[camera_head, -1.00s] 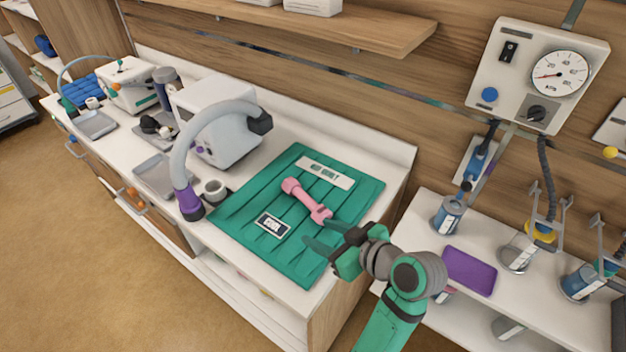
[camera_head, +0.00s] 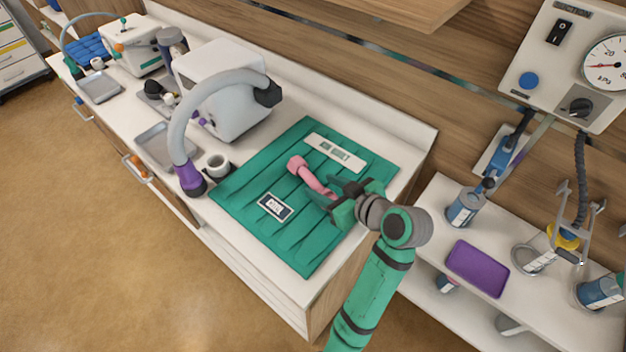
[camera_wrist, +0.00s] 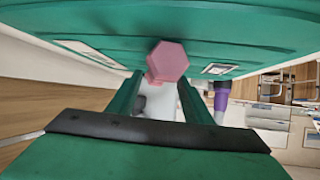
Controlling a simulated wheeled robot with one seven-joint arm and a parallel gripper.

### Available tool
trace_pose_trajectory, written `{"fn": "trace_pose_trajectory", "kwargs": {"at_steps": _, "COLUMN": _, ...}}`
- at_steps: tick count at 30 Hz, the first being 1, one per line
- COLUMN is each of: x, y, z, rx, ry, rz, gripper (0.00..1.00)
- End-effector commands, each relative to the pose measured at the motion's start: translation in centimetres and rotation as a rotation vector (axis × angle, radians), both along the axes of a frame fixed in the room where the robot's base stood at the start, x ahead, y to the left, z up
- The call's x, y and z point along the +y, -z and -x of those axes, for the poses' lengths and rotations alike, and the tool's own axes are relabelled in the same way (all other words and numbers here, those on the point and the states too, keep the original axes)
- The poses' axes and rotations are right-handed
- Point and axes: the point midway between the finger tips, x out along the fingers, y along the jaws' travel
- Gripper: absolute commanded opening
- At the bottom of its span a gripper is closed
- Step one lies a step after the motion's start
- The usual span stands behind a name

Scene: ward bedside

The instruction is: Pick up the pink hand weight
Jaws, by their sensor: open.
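The pink hand weight (camera_head: 308,176) lies on the green mat (camera_head: 262,228) on the counter. Its far head and handle show in the head view, and its near end is partly hidden by my gripper (camera_head: 333,199). My gripper is open, low over the mat at the weight's near end. In the wrist view, the hexagonal end of the weight (camera_wrist: 168,61) faces the camera, beyond the tips of the two green fingers (camera_wrist: 158,88). I cannot tell whether a finger touches it.
A white label (camera_head: 335,153) and a dark label (camera_head: 275,206) lie on the mat. A grey curved hose (camera_head: 187,115) with a purple end and a small cup (camera_head: 217,165) stand left of it. A purple tray (camera_head: 478,268) is on the right-hand shelf.

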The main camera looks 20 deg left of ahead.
Motion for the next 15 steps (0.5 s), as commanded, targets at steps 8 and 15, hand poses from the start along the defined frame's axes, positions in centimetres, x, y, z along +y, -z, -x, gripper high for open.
{"fn": "trace_pose_trajectory", "kwargs": {"at_steps": 8, "x": 1.6, "y": 1.1, "z": -1.1, "rx": 0.001, "ry": 0.0, "rz": 0.001, "gripper": 0.46}}
{"fn": "trace_pose_trajectory", "kwargs": {"at_steps": 15, "x": 3.8, "y": 2.5, "z": -2.6, "rx": 0.0, "ry": 0.003, "rz": 0.0, "gripper": 0.46}}
